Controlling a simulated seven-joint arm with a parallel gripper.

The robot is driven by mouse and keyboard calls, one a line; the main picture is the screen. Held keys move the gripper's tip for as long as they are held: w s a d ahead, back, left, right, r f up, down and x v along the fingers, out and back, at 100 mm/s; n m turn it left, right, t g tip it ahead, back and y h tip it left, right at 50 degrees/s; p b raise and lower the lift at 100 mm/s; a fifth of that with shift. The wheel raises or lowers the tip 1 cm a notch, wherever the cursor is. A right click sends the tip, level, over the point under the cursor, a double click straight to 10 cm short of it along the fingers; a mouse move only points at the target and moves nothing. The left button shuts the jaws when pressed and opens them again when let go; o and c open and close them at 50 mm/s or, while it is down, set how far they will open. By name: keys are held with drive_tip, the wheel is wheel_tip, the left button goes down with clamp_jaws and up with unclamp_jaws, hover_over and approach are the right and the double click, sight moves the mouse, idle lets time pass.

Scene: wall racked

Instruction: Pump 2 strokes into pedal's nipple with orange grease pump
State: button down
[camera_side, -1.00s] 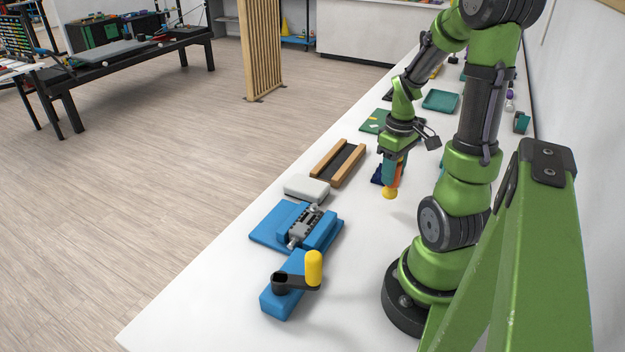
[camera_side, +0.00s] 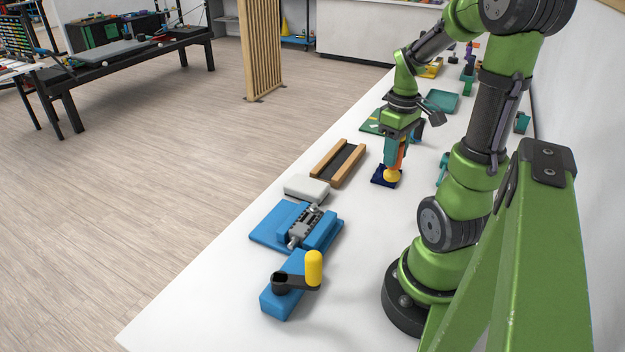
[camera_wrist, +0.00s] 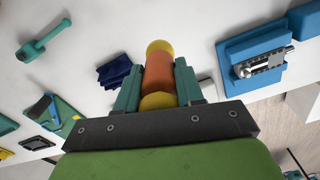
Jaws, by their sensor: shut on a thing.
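My gripper (camera_side: 396,155) is shut on the orange grease pump (camera_side: 401,160), an orange body with yellow ends. In the wrist view the pump (camera_wrist: 158,72) sits between the two teal fingers of my gripper (camera_wrist: 157,85). In the side view the pump hangs above the table, its yellow end low, by a dark blue cloth. A black crank arm with an upright yellow pedal (camera_side: 314,268) is fixed on a blue block (camera_side: 277,302) at the front. Behind it a grey metal part (camera_side: 304,227) sits in a blue holder (camera_side: 270,228). I cannot make out a nipple.
The dark blue cloth (camera_side: 379,178) lies beside the pump. A white block (camera_side: 307,187) and a wood-sided tray (camera_side: 325,158) stand along the table's left edge. A teal tray (camera_side: 441,100) lies farther back. The white table right of the blue holder is clear.

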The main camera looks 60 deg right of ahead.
drive_tip(key=w+a+r+n, duration=0.3)
drive_tip(key=w+a+n, duration=0.1)
drive_tip(key=w+a, duration=0.2)
drive_tip(key=w+a+r+n, duration=0.2)
drive_tip(key=w+a+n, duration=0.3)
drive_tip(key=w+a, duration=0.2)
drive_tip(key=shift+w+a+r, duration=0.2)
drive_tip(key=shift+a+r, duration=0.05)
drive_tip(key=shift+r, duration=0.15)
drive_tip(key=shift+f, duration=0.1)
drive_tip(key=shift+f, duration=3.85)
drive_tip(key=shift+f, duration=0.6)
drive_tip(key=shift+r, duration=0.1)
drive_tip(key=shift+r, duration=0.5)
drive_tip(key=shift+f, duration=0.55)
